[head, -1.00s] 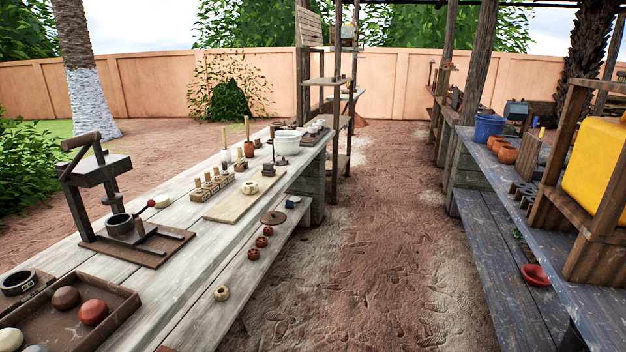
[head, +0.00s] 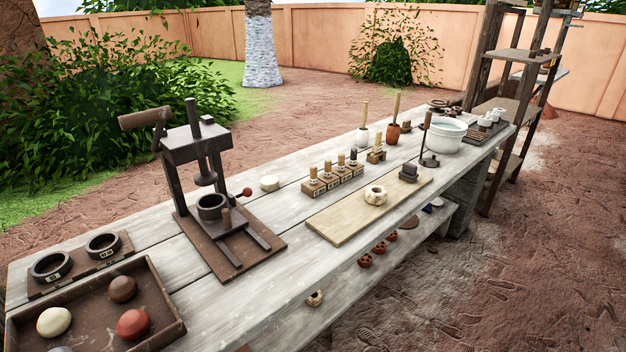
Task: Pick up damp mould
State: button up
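Two dark ring moulds sit side by side on a small brown board (head: 84,272) at the near left of the long table in the head view. The nearer ring mould (head: 50,275) and the farther ring mould (head: 104,252) both have pale labels on their fronts. Another dark round cup or mould (head: 211,211) sits in the dark lever press (head: 196,146). I cannot tell which of these is the damp one. My gripper is not in view.
The long pale table (head: 290,262) runs from near left to far right. A brown tray (head: 90,319) holds several balls. A pale board (head: 345,222) bears a cream ring (head: 375,195). A white bowl (head: 447,136) stands farther off. Open dirt ground lies at right.

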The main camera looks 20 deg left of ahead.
aim_at(376, 194)
jog(key=u, duration=0.7)
jog(key=i, duration=1)
jog(key=u, duration=0.7)
